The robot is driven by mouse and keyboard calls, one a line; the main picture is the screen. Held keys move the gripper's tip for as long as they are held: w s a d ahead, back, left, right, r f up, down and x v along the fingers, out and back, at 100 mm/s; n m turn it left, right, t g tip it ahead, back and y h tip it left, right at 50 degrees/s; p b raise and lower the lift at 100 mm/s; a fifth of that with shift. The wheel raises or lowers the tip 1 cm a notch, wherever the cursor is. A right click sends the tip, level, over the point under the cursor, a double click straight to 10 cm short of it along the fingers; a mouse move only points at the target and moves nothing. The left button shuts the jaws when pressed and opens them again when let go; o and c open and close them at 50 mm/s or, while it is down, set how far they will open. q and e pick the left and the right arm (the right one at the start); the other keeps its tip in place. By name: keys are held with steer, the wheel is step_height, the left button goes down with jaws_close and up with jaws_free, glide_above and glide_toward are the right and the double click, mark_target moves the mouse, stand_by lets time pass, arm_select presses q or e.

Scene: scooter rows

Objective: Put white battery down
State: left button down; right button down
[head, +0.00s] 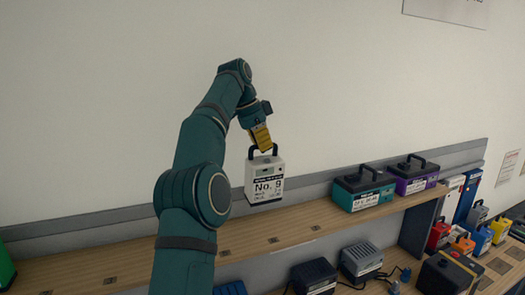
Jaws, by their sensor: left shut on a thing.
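The white battery (263,179) has a black handle and a label reading "No. 9". It hangs upright from my left gripper (264,148), which is shut on its handle. The battery appears in front of the wall and over the back part of the wooden shelf (250,238). I cannot tell whether its base touches the shelf or is just above it. My left arm comes up from the bottom of the view and hides part of the shelf. My right gripper is not in view.
A teal battery (362,190) and a purple battery (412,175) stand on the shelf to the right. Dark chargers (314,276) sit on the lower level. Several coloured batteries stand at far right. A green object (5,268) is at the left edge. The shelf's middle is bare, with dark plates.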

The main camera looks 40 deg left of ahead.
mark_target(262, 158)
arm_select(q)
steer(key=shift+s+f, duration=0.1)
steer(key=shift+f, duration=1.75)
steer(key=shift+f+b, duration=0.75)
steer(key=shift+f, duration=1.75)
steer(key=shift+d, duration=0.1)
steer(key=c, duration=1.1)
jaws_free()
steer(key=shift+f, duration=0.15)
steer(key=shift+c, duration=0.2)
steer(key=p+v, duration=0.1)
steer(key=v, duration=0.9)
steer(key=shift+v, duration=1)
